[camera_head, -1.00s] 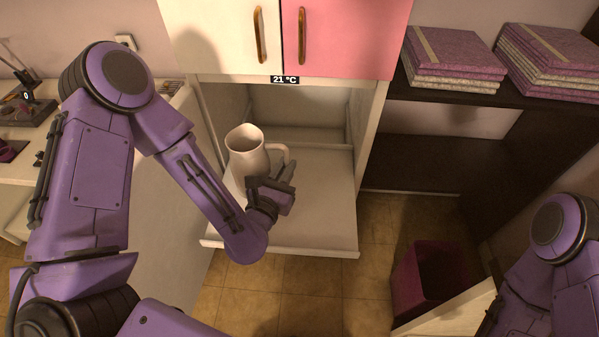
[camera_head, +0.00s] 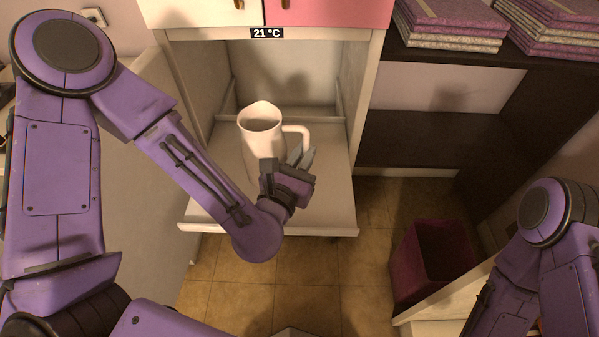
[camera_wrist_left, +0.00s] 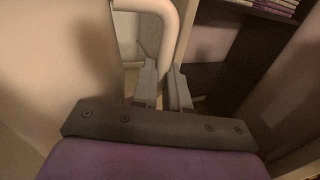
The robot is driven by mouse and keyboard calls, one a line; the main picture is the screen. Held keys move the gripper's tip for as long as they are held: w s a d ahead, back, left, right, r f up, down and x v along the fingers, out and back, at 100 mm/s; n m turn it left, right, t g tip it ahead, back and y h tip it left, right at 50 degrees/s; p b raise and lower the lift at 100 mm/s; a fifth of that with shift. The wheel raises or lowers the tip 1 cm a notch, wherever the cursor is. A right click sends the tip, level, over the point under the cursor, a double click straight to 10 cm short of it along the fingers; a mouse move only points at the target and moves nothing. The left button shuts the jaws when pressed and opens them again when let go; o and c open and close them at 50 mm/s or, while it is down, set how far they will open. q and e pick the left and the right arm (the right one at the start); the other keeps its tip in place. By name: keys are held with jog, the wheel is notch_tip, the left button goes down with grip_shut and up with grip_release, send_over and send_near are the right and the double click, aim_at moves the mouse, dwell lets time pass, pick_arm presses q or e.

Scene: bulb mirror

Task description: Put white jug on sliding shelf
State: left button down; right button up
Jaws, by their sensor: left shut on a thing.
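The white jug (camera_head: 259,139) is upright over the pulled-out sliding shelf (camera_head: 325,200), open mouth up, handle to the right. I cannot tell whether its base touches the shelf, because my left arm and gripper partly cover that area. My left gripper (camera_head: 301,158) is at the jug's handle and shut on it. In the left wrist view the two fingers (camera_wrist_left: 163,90) close around the lower part of the handle (camera_wrist_left: 168,40). My right arm shows at the lower right of the head view, but its gripper is out of view.
The shelf sits in a white cabinet under doors with a 21 °C label (camera_head: 267,33). Dark shelves (camera_head: 430,140) with purple book stacks (camera_head: 455,22) stand to the right. A dark red bin (camera_head: 432,262) is on the tiled floor. The shelf's right part is clear.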

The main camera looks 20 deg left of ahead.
pick_arm(q)
jog(key=shift+w+a+f+b, duration=0.1)
jog(key=shift+w+f+b, duration=0.4)
jog(key=shift+b, duration=0.25)
jog(key=shift+w+a+r+p, duration=0.25)
jog(key=shift+w+p, duration=0.35)
jog(key=shift+p, duration=0.2)
jog(key=w+f, duration=0.2)
jog(key=f, duration=0.1)
jog(key=w+a+f, duration=0.1)
jog(key=f, duration=0.2)
jog(key=w+f, duration=0.2)
jog(key=f, duration=0.1)
jog(key=shift+w+a+f, duration=0.3)
jog(key=shift+a+f, duration=0.05)
pick_arm(e)
jog(key=shift+f, duration=0.55)
